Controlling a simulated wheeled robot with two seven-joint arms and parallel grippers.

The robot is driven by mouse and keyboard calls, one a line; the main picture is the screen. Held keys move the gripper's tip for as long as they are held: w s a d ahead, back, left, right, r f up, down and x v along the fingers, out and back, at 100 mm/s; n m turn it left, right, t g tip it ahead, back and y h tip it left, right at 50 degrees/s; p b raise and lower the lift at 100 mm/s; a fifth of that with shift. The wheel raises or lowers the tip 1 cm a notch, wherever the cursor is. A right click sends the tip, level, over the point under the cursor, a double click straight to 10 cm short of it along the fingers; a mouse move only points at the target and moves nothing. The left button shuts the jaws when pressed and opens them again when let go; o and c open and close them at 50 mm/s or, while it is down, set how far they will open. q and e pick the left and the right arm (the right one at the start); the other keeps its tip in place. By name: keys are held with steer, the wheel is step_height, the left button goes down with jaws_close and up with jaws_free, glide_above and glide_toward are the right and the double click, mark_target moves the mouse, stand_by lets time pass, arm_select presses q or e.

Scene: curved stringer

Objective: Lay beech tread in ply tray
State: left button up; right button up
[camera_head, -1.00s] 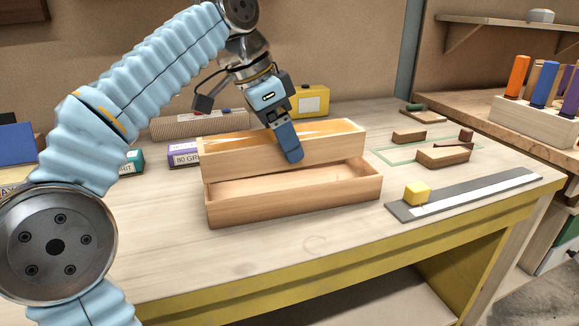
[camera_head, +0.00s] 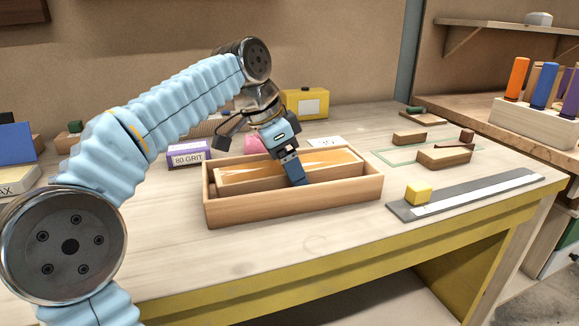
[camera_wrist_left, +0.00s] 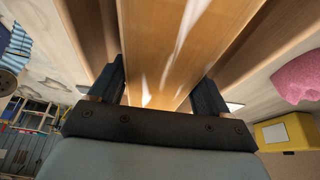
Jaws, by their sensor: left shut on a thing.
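The beech tread (camera_head: 330,165) is a long pale wooden block with a glossy top. It lies lengthwise inside the ply tray (camera_head: 290,212), an open wooden box on the bench, with its top near the rim height. My left gripper (camera_head: 295,175) reaches down into the tray and is shut on the tread near its middle. In the left wrist view, the tread (camera_wrist_left: 175,40) runs between the two dark fingers (camera_wrist_left: 160,88), and tray walls show on both sides. Whether the tread touches the tray floor is hidden. My right gripper is not in view.
A steel rule (camera_head: 470,193) with a yellow cube (camera_head: 418,194) lies right of the tray. Small wooden blocks (camera_head: 443,156) sit behind it. An 80 GRIT box (camera_head: 188,155) and a yellow case (camera_head: 306,103) stand behind the tray. The front bench strip is clear.

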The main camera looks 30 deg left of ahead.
arm_select(q)
steer(key=o, duration=1.7)
steer(key=shift+r, duration=0.25)
steer(key=p+v, duration=0.3)
steer(key=v, duration=0.8)
steer(key=shift+s+a+r, duration=0.1)
steer(key=shift+s+r, duration=0.1)
steer(key=shift+r, duration=0.05)
